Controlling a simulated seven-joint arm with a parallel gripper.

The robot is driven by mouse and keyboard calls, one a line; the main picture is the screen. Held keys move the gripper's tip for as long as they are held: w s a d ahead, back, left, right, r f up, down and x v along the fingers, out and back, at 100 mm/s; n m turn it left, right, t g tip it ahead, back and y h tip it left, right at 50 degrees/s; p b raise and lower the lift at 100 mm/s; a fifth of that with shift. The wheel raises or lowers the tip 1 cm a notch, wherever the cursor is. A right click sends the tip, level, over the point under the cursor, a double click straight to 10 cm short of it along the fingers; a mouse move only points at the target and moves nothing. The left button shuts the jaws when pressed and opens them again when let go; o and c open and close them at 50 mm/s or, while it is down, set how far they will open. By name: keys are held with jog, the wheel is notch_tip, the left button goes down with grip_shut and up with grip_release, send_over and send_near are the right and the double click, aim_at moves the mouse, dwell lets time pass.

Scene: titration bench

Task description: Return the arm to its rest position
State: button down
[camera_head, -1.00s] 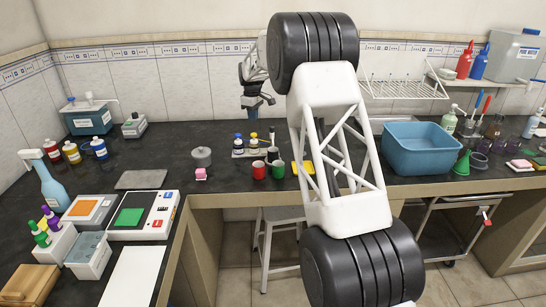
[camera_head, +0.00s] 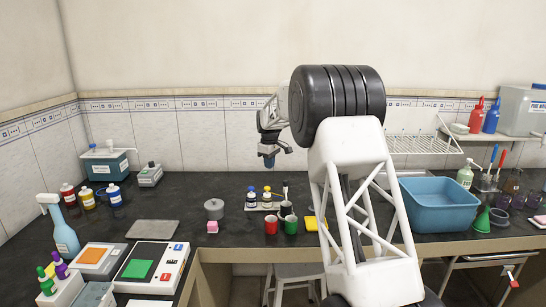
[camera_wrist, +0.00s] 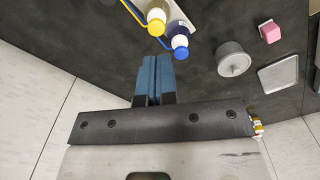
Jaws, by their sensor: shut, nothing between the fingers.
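My gripper (camera_head: 269,162) hangs above the back of the dark bench, in front of the tiled wall, pointing down. Its blue fingers (camera_wrist: 155,80) are together in the wrist view, with nothing between them. My arm's white lattice link crosses the right half of the head view and hides part of the bench.
A blue basin (camera_head: 440,205) and a white drying rack (camera_head: 420,148) are at right.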

jog(key=s+d+r+m, duration=0.2)
jog(key=s+d+r, duration=0.25)
jog(key=s, duration=0.75)
jog(key=s+d+r+m+t, duration=0.15)
jog(key=s+d+r, duration=0.35)
jog(key=s, duration=0.6)
jog(key=s+d+r+m, duration=0.25)
jog(key=s+r, duration=0.45)
jog(key=s, duration=0.5)
jog(key=s+d+f+m, duration=0.2)
jog(key=s+f, duration=0.1)
jog(key=s, duration=0.9)
jog(key=s+d+f+m, duration=0.2)
jog(key=s+f, duration=0.1)
jog(key=s, duration=1)
jog(key=s+d+f+m+t, duration=0.1)
jog(key=s+d+f, duration=0.2)
jog(key=s, duration=1)
jog(key=shift+s+f+m, duration=0.25)
jog(key=shift+f+m, duration=0.05)
jog(key=shift+m, duration=0.1)
